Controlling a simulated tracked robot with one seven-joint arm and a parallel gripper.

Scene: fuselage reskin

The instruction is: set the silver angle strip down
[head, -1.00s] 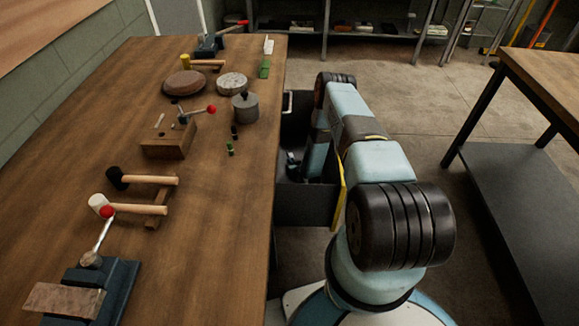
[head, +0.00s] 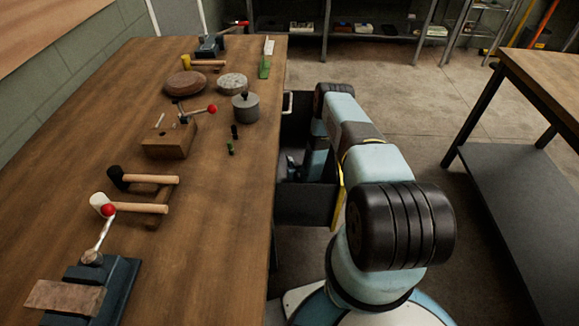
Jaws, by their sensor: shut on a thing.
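I cannot make out the silver angle strip in the head view. My arm reaches away from me along the right side of the workbench (head: 225,215), and its far end bends down into an open dark drawer (head: 306,204) at the bench's right edge. My gripper and anything in it are hidden behind my arm and the drawer wall. Small dark shapes inside the drawer are too dim to name.
On the bench stand a blue vise (head: 115,285), mallets (head: 140,208), a wooden block (head: 168,142), round discs (head: 185,84) and a grey cylinder (head: 245,108). The bench's right front is clear. Another table (head: 540,75) stands at the right.

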